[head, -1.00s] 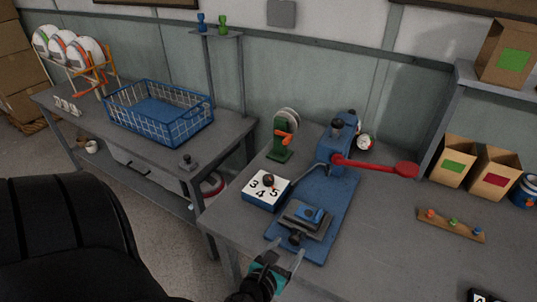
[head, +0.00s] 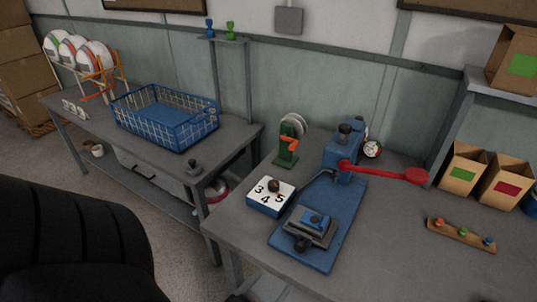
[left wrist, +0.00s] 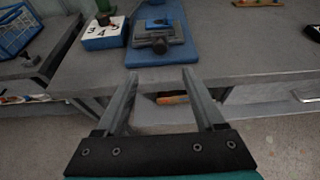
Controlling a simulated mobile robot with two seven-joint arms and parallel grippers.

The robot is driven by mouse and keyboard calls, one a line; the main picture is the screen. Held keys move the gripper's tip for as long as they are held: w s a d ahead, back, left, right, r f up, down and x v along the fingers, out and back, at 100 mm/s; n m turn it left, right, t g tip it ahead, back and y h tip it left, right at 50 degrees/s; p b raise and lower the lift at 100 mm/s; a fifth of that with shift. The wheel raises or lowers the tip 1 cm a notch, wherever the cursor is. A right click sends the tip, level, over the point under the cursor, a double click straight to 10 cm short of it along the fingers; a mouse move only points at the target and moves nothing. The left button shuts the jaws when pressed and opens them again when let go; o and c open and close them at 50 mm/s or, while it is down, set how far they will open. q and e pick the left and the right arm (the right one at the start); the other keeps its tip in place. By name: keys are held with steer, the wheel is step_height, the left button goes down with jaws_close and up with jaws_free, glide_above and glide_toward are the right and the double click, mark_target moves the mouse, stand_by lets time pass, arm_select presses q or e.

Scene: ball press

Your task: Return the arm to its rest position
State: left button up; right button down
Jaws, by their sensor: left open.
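My left gripper (left wrist: 162,78) is open and empty. In the left wrist view its two fingers stand apart in front of the workbench (left wrist: 240,60), with nothing between them but the view of the bench's front edge and the floor beyond. My right gripper is not in view.
A dark clamp (head: 310,228) sits on the press's blue base. A 3-4-5 dial box (head: 268,205) is beside it. A green reel stand (head: 287,145) stands behind. A blue wire basket (head: 165,120) is on the left table. The bench's front right is clear.

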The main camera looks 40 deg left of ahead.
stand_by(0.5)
arm_select(q)
steer(key=s+d+f+n+g+h+b, duration=0.1)
steer(key=s+d+f+n+g, duration=0.1)
steer(key=f+n, duration=0.5)
steer(key=s+d+f+n+g+h, duration=0.1)
steer(key=s+d+f+n+g, duration=0.15)
steer(key=f, duration=0.75)
steer(key=s+d+f+n+g+h+b, duration=0.1)
steer(key=s+d+f+n, duration=0.1)
steer(key=f+n, duration=0.55)
steer(key=s+a+f+n+g+b, duration=0.1)
steer(key=s+a+f+n+g, duration=0.2)
steer(key=s+f+n, duration=1.1)
steer(key=g, duration=0.3)
steer(key=shift+f, duration=0.35)
